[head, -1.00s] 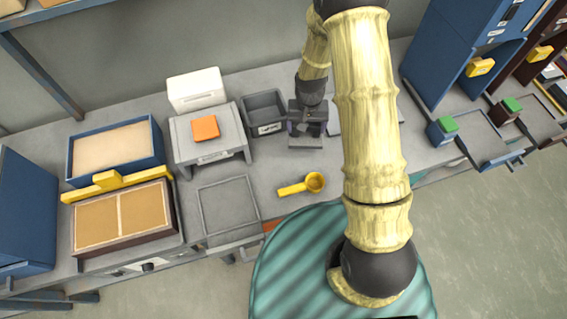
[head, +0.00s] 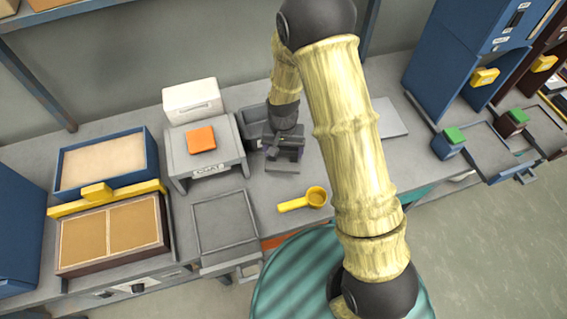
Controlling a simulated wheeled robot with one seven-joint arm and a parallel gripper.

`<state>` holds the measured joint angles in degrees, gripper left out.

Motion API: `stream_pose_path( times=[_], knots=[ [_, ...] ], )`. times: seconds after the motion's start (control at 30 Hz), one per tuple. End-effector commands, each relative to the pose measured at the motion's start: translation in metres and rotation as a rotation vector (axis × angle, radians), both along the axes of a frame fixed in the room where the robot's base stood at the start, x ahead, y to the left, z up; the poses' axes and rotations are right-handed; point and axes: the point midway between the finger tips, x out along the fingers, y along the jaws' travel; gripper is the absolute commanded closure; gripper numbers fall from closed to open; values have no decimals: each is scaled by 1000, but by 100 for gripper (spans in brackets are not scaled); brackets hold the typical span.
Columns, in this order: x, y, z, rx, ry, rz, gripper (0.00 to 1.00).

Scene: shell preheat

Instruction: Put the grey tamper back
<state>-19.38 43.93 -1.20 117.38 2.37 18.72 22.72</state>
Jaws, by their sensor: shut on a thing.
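My gripper (head: 284,148) hangs over the back middle of the bench, seen from above and behind. It is shut on a grey thing, which I take to be the grey tamper (head: 283,166); the jaws and wrist hide much of it. I cannot tell whether its lower end touches anything. Right behind and to the left of the gripper is an open dark grey bin (head: 247,125), partly covered by the gripper and wrist. Its label is hidden now.
A grey stand (head: 180,165) with an orange block (head: 201,138) is left of the gripper. A yellow scoop (head: 300,200) and a shallow grey tray (head: 225,222) lie in front. A flat grey plate (head: 389,117) is at right, behind my arm. Bench around the scoop is clear.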

Motion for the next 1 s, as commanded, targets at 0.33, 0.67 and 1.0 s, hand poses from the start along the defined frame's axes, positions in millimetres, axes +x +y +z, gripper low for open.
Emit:
stream_pose_path(
  times=[0.33, 0.67, 1.0],
  knots=[
    [1, 0, -24, 1, -2, 1, 40],
    [0, 0, -39, 0, 2, 0, 40],
    [1, 0, -65, 2, -2, 0, 40]
  ],
)
